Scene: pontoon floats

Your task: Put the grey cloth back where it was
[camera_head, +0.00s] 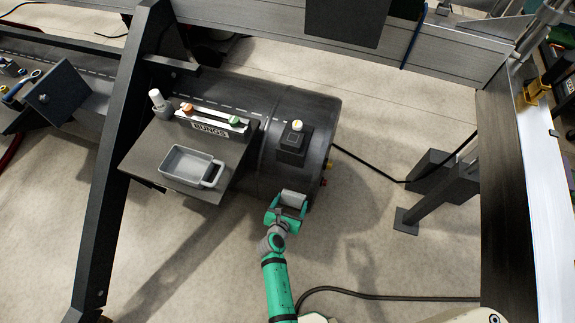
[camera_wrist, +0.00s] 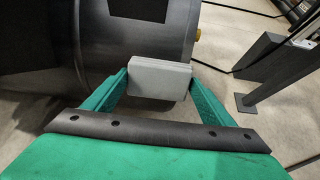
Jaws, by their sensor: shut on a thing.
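The grey cloth (camera_head: 293,198) is a pale folded block between the fingers of my green gripper (camera_head: 287,205). In the wrist view the cloth (camera_wrist: 159,78) spans the gap between the two fingertips (camera_wrist: 158,84), so my gripper is shut on it. My gripper is in front of the near right end of the large black cylindrical float (camera_head: 318,112). I cannot tell whether the cloth touches the float. The place where the cloth was before is not marked in these frames.
Left of my gripper, a dark shelf (camera_head: 142,157) holds a grey tray with a handle (camera_head: 190,166). Behind it is a rack labelled BUNGS (camera_head: 211,128) with a white bottle (camera_head: 160,103) beside it. A dark block (camera_head: 292,146) tops the float. A dark post (camera_head: 433,190) stands right.

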